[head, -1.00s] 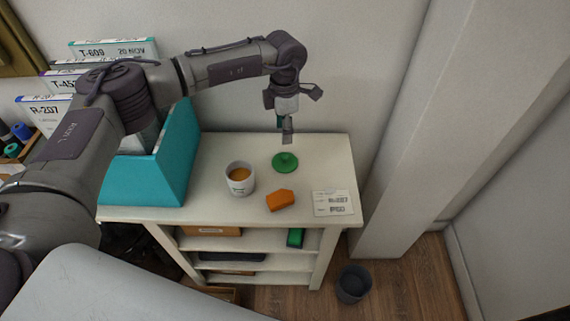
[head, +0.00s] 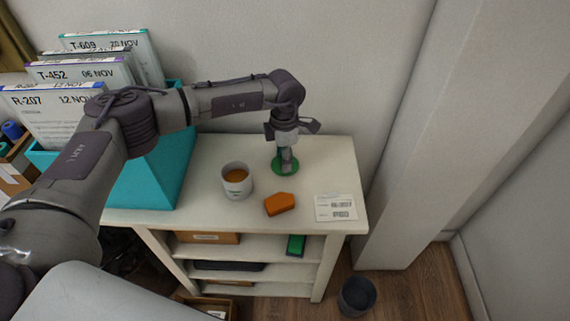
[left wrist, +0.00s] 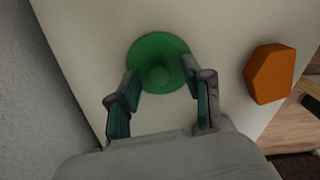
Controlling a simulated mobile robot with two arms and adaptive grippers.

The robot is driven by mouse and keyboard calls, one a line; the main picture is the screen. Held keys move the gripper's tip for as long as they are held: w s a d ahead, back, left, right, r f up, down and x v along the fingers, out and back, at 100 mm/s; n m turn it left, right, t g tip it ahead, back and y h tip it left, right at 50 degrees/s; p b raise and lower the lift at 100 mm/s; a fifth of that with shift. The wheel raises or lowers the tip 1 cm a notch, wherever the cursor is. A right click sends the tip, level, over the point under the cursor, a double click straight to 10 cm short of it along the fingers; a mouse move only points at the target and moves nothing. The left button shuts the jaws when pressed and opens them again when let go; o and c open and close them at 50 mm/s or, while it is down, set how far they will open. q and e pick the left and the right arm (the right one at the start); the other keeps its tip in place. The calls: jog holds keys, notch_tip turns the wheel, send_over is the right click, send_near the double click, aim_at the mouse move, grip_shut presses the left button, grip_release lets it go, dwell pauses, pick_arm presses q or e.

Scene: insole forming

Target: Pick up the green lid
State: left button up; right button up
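The green lid (head: 283,171) lies flat on the white shelf top, near its back right. It is a round disc with a knob in the middle, and it also shows in the left wrist view (left wrist: 159,50). My left gripper (head: 286,163) points down at the lid from above and covers part of it in the head view. In the left wrist view its two fingers (left wrist: 160,78) are spread apart on either side of the knob, with a gap between each finger and the knob. My right gripper is not in view.
A white cup (head: 236,184) with orange-brown contents stands left of the lid. An orange block (head: 279,204) lies in front, beside a white label card (head: 336,207). A teal file holder (head: 150,180) stands at the left. The wall is close behind.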

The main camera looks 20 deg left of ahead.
pick_arm(q)
grip_shut()
jog(key=shift+r, duration=0.15)
